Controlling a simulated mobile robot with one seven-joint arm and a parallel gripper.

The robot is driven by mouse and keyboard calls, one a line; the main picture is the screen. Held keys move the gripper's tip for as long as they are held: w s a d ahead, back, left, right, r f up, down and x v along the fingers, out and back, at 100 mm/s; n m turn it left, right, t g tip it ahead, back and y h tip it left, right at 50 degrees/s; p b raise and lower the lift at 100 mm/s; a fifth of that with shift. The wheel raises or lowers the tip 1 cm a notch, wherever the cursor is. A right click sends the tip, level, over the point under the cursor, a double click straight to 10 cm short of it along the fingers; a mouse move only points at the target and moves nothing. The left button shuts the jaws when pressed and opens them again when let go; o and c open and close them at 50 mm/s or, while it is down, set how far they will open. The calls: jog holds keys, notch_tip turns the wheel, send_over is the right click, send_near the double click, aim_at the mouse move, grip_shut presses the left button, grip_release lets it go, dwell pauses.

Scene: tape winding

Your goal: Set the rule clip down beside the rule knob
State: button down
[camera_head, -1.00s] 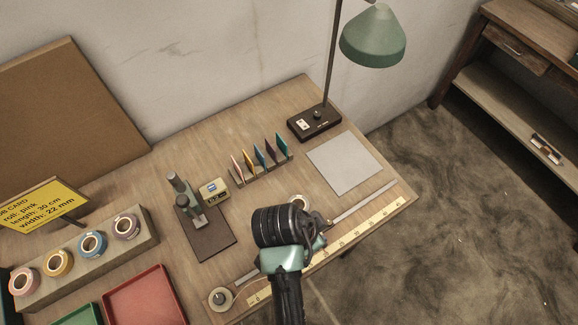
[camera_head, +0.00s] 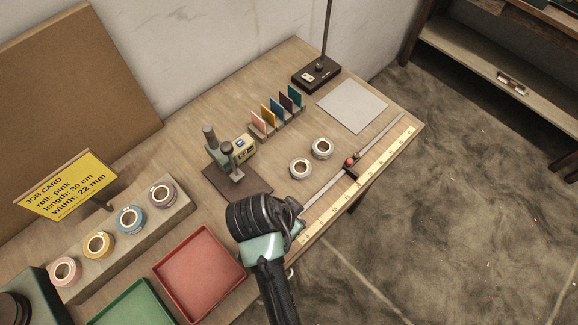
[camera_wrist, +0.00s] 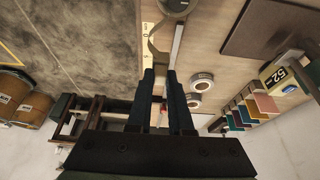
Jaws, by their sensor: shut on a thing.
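My gripper (camera_head: 262,222) is over the left end of the rule (camera_head: 322,192) at the bench's front edge. In the wrist view its two dark fingers (camera_wrist: 161,78) are close together, shut on the rule clip. The clip is almost wholly hidden between the fingers, so its shape cannot be told.
A red-and-black piece (camera_head: 351,161) sits farther right along the rule, above the yellow scale (camera_head: 360,174). Two white tape rolls (camera_head: 300,168) lie behind the rule. A dark-based press (camera_head: 238,180) and a red tray (camera_head: 200,262) stand near my gripper.

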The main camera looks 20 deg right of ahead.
notch_tip(320, 180, down, 3)
jog(key=shift+d+r, duration=0.15)
jog(key=shift+f, duration=2.25)
jog(key=shift+f, duration=0.15)
jog(key=c, duration=0.8)
grip_release()
